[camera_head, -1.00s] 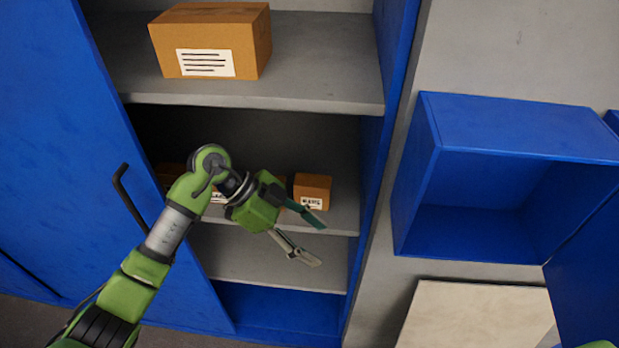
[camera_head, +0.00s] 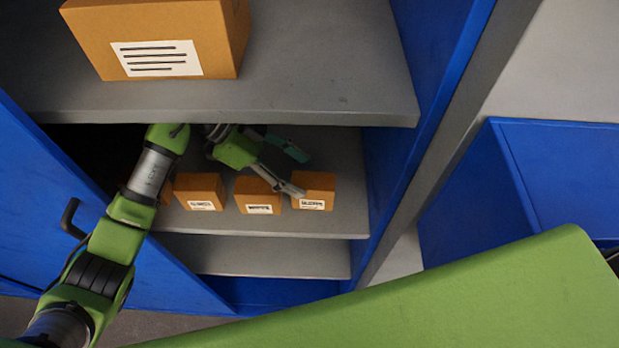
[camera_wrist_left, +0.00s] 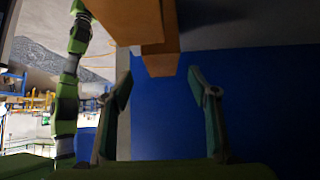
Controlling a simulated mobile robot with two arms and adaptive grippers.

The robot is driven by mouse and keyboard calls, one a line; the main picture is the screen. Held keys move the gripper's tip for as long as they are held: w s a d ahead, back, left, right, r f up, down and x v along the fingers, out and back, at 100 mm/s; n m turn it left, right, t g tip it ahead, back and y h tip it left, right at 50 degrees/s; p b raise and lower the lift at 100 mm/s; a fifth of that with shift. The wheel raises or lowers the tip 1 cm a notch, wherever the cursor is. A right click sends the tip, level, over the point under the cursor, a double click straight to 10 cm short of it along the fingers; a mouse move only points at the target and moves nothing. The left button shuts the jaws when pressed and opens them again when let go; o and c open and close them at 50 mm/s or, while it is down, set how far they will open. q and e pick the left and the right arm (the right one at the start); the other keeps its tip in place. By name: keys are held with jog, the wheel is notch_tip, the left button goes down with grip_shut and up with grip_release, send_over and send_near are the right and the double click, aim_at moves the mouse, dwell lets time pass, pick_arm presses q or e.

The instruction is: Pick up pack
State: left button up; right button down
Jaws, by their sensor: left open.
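Several small brown packs with white labels stand on the middle shelf: a left one (camera_head: 200,188), a middle one (camera_head: 252,192) and a right one (camera_head: 316,184). Another is mostly hidden behind my left arm. My left gripper (camera_head: 297,171) is open and empty inside the compartment, by the middle and right packs; one finger overlaps them in the head view. I cannot tell whether it touches them. The left wrist view shows the open fingers (camera_wrist_left: 160,87) with a brown box (camera_wrist_left: 162,55) beyond them and a nearer one (camera_wrist_left: 125,18) above. My right gripper is not in view.
A large labelled carton (camera_head: 160,35) stands on the upper shelf (camera_head: 330,85), above my left gripper. The blue cabinet wall (camera_head: 390,150) bounds the right side. A blue door with a dark handle (camera_head: 72,218) is at left. The lower shelf (camera_head: 270,256) looks bare.

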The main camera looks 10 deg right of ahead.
aim_at(317, 181)
pick_arm(q)
jog(key=p+x, duration=0.3)
jog(key=x, duration=0.3)
jog(key=shift+d, duration=0.35)
jog(key=shift+d+f, duration=0.15)
jog(key=shift+f, duration=0.15)
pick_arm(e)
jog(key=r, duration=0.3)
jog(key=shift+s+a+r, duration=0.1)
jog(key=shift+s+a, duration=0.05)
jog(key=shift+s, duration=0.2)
pick_arm(q)
jog(key=shift+c, duration=0.3)
jog(key=c, duration=1.2)
